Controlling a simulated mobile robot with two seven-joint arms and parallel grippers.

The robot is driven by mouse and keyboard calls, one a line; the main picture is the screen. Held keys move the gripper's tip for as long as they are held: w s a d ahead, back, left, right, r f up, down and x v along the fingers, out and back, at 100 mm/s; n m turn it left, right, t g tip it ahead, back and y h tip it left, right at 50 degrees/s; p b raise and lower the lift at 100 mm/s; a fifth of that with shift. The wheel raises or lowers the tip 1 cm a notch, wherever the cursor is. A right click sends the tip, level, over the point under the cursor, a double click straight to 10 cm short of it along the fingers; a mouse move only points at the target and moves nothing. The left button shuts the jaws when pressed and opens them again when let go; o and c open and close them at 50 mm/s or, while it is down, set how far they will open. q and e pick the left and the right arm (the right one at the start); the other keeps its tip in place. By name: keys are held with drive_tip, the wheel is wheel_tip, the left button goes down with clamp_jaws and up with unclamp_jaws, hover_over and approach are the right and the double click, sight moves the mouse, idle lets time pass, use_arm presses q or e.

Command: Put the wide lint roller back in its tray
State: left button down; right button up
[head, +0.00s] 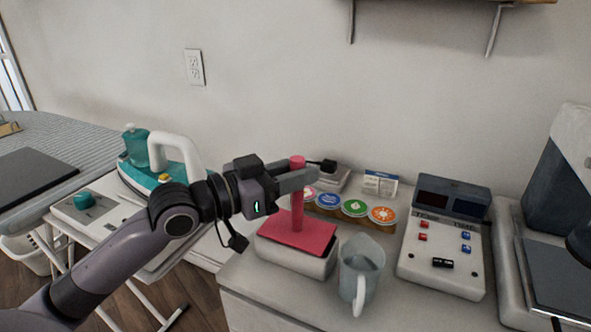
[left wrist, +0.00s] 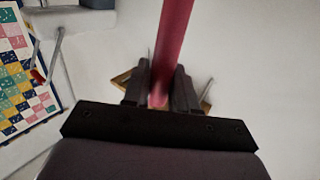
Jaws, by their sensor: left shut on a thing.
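The wide lint roller is red, with an upright handle (head: 297,210) over a broad flat red part (head: 290,236). The flat part is over a white, block-like tray (head: 290,259) near the counter's front left. I cannot tell whether it touches the tray. My left gripper (head: 300,177) is shut on the handle near its top. In the left wrist view the red handle (left wrist: 173,40) runs up from between the fingers (left wrist: 160,95). The tray's inside is hidden under the red part. My right gripper is not in view.
A clear pitcher (head: 360,270) stands close to the right of the tray. Behind are several round colored lids (head: 355,208) and a small card (head: 380,184). A grey-white console (head: 440,255) stands further right. A teal iron (head: 163,165) is at the left.

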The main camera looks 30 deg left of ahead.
use_arm(q)
drive_tip(key=shift+f+b, duration=0.35)
drive_tip(key=shift+f, duration=0.25)
drive_tip(key=c, duration=0.8)
unclamp_jaws()
drive_tip(key=b+v, duration=0.1)
drive_tip(key=v, duration=0.6)
